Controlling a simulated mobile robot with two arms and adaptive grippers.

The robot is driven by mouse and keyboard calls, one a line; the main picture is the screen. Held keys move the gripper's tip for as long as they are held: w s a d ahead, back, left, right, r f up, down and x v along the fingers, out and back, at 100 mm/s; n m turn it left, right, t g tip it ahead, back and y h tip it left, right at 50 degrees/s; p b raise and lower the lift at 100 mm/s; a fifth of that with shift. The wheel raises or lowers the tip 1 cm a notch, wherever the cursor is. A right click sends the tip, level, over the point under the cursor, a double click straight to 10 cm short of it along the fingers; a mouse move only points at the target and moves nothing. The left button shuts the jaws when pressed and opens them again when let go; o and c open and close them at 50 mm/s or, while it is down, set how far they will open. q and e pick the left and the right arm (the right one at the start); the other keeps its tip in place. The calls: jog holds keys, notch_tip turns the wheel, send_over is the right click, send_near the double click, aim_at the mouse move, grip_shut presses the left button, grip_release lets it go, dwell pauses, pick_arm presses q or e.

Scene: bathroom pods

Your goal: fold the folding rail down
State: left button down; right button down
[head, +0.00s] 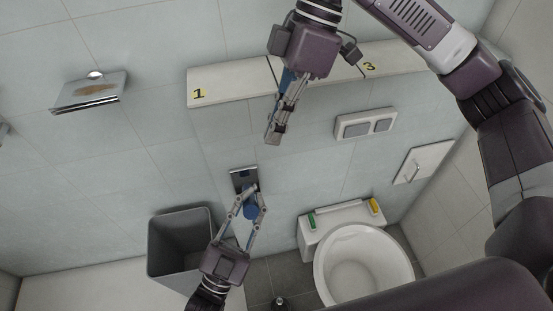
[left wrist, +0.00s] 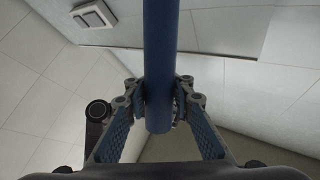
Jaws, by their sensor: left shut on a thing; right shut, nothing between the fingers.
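The folding rail (head: 250,211) is a blue bar joined to a dark wall bracket (head: 243,178) left of the toilet. In the head view it is foreshortened and partly hidden by my left gripper (head: 251,191). In the left wrist view the rail (left wrist: 160,50) runs from the top edge down between the fingers. Its rounded free end shows there. My left gripper (left wrist: 160,103) is shut on the rail near this end. How far the rail is tilted is hard to tell. My right gripper (head: 272,138) is shut and empty, pointing down in front of the wall, above the bracket.
A toilet (head: 363,262) stands right of the rail, a grey bin (head: 180,245) to its left. A ledge (head: 225,88) with number labels runs behind my right gripper. A flush plate (head: 366,124), a paper holder (head: 90,94) and a white wall panel (head: 425,160) are on the walls.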

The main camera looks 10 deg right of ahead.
pick_arm(q)
jog(key=shift+w+a+r, duration=0.1)
jog(key=shift+w+a, duration=0.2)
jog(key=shift+a, duration=0.3)
pick_arm(e)
send_near(254, 209)
jog(key=f, duration=0.1)
jog(key=a+f, duration=0.1)
jog(key=f, duration=0.3)
jog(key=shift+w+a+f, duration=0.1)
jog(key=shift+w+a, duration=0.25)
jog(key=shift+s+a+f, duration=0.15)
jog(key=shift+s+f, duration=0.2)
jog(key=shift+f, duration=0.2)
jog(key=shift+s, duration=0.1)
jog(key=shift+s+f, duration=0.5)
jog(key=shift+s, duration=0.15)
pick_arm(q)
jog(key=c, duration=2.2)
grip_release()
jog(key=shift+t, duration=0.3)
jog(key=o, duration=0.5)
jog(key=shift+a+r, duration=0.1)
jog(key=shift+a, duration=0.35)
pick_arm(e)
jog(key=shift+a, duration=0.5)
pick_arm(q)
jog(key=shift+o, duration=0.2)
pick_arm(e)
jog(key=shift+r, duration=0.1)
